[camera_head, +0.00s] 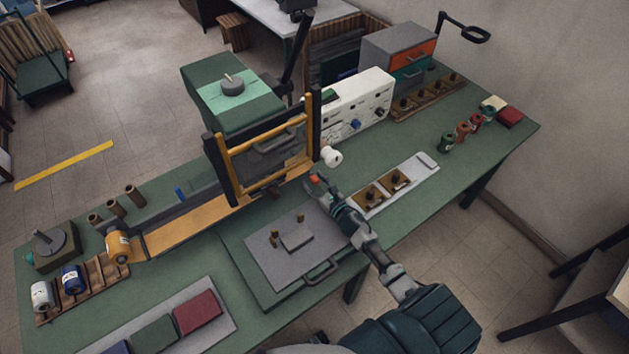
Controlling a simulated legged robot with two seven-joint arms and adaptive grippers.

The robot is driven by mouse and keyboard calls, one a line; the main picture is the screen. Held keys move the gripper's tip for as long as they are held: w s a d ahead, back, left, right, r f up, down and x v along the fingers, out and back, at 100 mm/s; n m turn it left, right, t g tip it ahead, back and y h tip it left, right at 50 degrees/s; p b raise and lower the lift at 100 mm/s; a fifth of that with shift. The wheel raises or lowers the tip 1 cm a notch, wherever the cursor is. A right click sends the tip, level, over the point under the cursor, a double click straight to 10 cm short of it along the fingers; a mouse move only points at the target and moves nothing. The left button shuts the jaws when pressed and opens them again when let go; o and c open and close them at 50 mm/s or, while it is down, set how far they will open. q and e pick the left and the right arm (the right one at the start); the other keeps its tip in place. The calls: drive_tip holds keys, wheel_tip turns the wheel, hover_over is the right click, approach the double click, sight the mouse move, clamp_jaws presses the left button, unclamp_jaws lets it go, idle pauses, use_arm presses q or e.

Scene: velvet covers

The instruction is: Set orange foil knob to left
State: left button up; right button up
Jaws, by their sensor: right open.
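The white control box (372,92) stands behind the press frame, with small dials and a blue knob (355,124) on its front. A small orange spot (314,177) shows right at the tip of my right gripper. I cannot tell whether it is the orange foil knob or which way it points. My right gripper (322,184) is open, reaching in from the lower right, over the bench just in front of the frame and below a white round part (331,156). Its finger gap is small and hard to see. My left gripper is out of view.
A black and yellow frame (262,160) with a green-topped machine (215,85) stands close left of my right gripper. A grey plate with a handle (300,250) lies below it. A tray with dark knobs (425,165) lies to the right. Spools (70,278) stand at left.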

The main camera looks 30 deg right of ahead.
drive_tip(key=shift+w, duration=0.2)
drive_tip(key=shift+d+f, duration=0.1)
drive_tip(key=shift+d, duration=0.3)
drive_tip(key=shift+c, duration=0.3)
drive_tip(key=shift+d, duration=0.2)
drive_tip(key=c, duration=0.8)
clamp_jaws()
drive_tip(key=a, duration=1)
drive_tip(key=shift+s+b, duration=0.35)
drive_tip(key=o, duration=0.9)
unclamp_jaws()
drive_tip(key=shift+c, duration=0.2)
